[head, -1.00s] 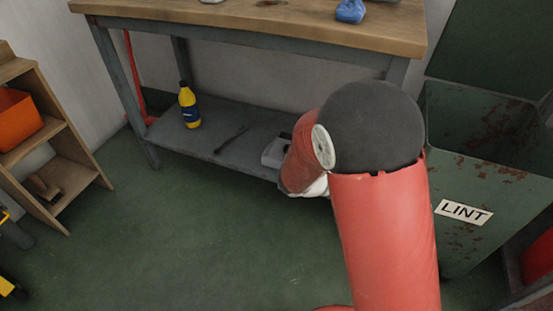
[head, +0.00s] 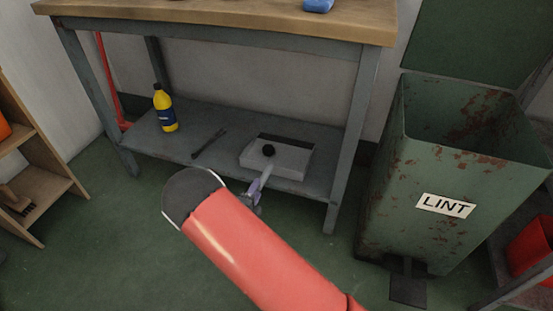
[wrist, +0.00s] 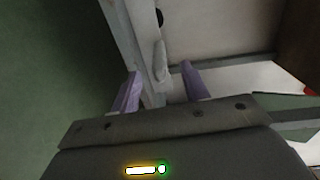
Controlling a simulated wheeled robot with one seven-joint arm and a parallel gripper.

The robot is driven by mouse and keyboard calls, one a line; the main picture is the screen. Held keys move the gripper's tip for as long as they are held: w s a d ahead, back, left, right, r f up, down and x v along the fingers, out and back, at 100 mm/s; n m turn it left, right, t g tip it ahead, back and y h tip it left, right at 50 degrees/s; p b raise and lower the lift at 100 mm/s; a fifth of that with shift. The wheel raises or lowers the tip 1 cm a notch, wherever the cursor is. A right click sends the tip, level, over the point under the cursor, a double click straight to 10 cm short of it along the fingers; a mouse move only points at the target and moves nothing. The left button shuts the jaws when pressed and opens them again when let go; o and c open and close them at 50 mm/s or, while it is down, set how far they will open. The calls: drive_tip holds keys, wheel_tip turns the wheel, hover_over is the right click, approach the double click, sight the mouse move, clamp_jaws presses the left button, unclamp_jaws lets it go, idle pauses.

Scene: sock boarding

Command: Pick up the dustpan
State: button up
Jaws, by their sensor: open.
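The dustpan (head: 290,166), a pale grey pan with raised walls, lies on the lower shelf of the workbench. Its short light handle points out over the shelf's front edge, with a round black spot near its base. My gripper (head: 256,190) is open at that handle, just in front of the shelf. In the wrist view my gripper (wrist: 161,80) has its two purple fingers apart, one on each side of the pale handle (wrist: 160,62). I cannot tell whether either finger touches it. My arm hides part of the floor in front.
The workbench shelf (head: 225,165) also holds a yellow bottle (head: 165,110) and a dark thin tool (head: 208,143). A bench leg (head: 348,150) stands right of the dustpan. A rusty green LINT bin (head: 430,170) is further right. A wooden rack (head: 35,165) stands left; the floor between is clear.

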drive_tip(key=x, duration=0.3)
drive_tip(key=shift+w+d+f, duration=0.1)
drive_tip(key=shift+d, duration=0.05)
drive_tip(key=shift+c, duration=0.3)
clamp_jaws()
